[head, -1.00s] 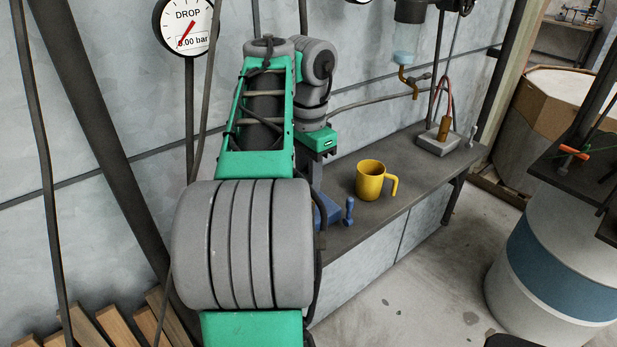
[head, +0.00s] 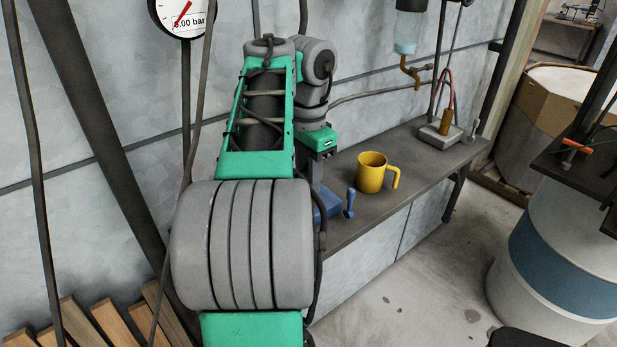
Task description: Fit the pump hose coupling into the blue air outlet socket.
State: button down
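My arm fills the middle of the head view. Its far end is a green and grey wrist over the left part of the bench. My gripper (head: 317,162) is below that wrist, mostly hidden by it, and I cannot make out its fingers or anything between them. A blue fitting with an upright knob (head: 349,204) stands on the bench just below the wrist, partly covered by my arm. I cannot tell whether it belongs to the air outlet socket. I cannot make out the pump hose coupling.
A yellow mug (head: 371,173) stands on the dark bench (head: 420,182), right of the wrist. A grey block (head: 441,134) with a brown fitting is farther back. A gauge (head: 183,14) and hoses are at the left by the wall. A white and blue drum (head: 560,262) stands right; floor between is clear.

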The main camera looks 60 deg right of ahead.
jog(key=shift+f, duration=0.3)
jog(key=c, duration=1.1)
grip_release()
notch_tip(320, 180, up, 8)
jog(key=p, duration=0.6)
jog(key=shift+p, duration=0.4)
jog(key=shift+f, duration=0.1)
